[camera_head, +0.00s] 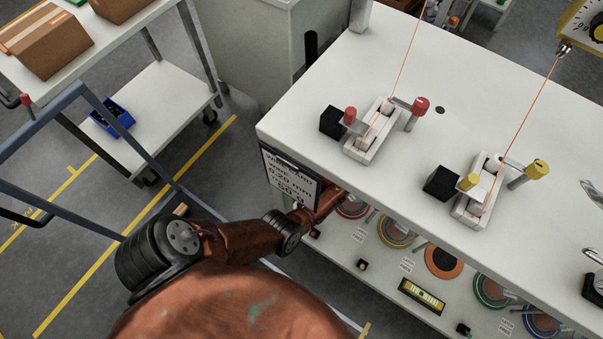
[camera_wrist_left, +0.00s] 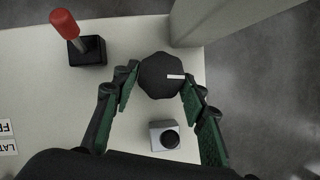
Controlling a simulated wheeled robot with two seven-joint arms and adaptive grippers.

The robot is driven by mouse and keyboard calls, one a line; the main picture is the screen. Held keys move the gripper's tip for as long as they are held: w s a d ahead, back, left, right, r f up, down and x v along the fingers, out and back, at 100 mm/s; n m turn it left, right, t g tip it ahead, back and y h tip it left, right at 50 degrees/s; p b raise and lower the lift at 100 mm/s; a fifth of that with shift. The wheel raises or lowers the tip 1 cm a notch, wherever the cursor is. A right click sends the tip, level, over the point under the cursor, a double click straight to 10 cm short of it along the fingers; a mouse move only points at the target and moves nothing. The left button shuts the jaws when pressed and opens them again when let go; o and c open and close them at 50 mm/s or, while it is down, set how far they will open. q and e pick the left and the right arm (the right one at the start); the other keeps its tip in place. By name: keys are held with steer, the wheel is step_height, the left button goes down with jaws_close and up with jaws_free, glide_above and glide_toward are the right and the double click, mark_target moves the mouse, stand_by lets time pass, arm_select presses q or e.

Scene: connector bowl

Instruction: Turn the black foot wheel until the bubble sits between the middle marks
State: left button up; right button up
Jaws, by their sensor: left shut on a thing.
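The black foot wheel (camera_wrist_left: 160,75) with a white mark on its face shows in the left wrist view. My left gripper (camera_wrist_left: 159,84) is shut on it, with a green-padded finger at each side. In the head view my left arm reaches under the front edge of the table top, which hides the gripper and the wheel there. A yellow-framed level (camera_head: 422,296) with dark marks lies on the lower surface. It is too small to tell where its bubble sits. My right gripper is not in view.
A white table top (camera_head: 400,60) overhangs the lower surface. It bears a red-knobbed (camera_head: 420,106) and a yellow-knobbed (camera_head: 537,169) wire fixture. A sign (camera_head: 290,183) hangs beside my arm. In the wrist view, a red-handled lever (camera_wrist_left: 64,22) and a grey block (camera_wrist_left: 169,137) stand near the wheel.

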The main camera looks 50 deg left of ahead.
arm_select(q)
steer(key=shift+r+m+y+p, duration=0.1)
steer(key=shift+m+y+p, duration=0.3)
steer(key=shift+m, duration=0.4)
steer(key=shift+d+m, duration=0.1)
steer(key=shift+m, duration=0.3)
steer(key=shift+d+m+t+y+p, duration=0.1)
steer(key=shift+m+t+y+p, duration=0.25)
steer(key=shift+m, duration=0.55)
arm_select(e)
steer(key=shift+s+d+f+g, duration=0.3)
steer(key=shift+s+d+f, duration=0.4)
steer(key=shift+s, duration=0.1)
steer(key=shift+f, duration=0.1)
arm_select(q)
steer(key=o, duration=1.2)
steer(key=shift+c, duration=0.2)
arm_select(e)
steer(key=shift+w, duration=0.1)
arm_select(q)
steer(key=shift+w, duration=0.1)
steer(key=v, duration=0.7)
steer(key=shift+d+r, duration=0.1)
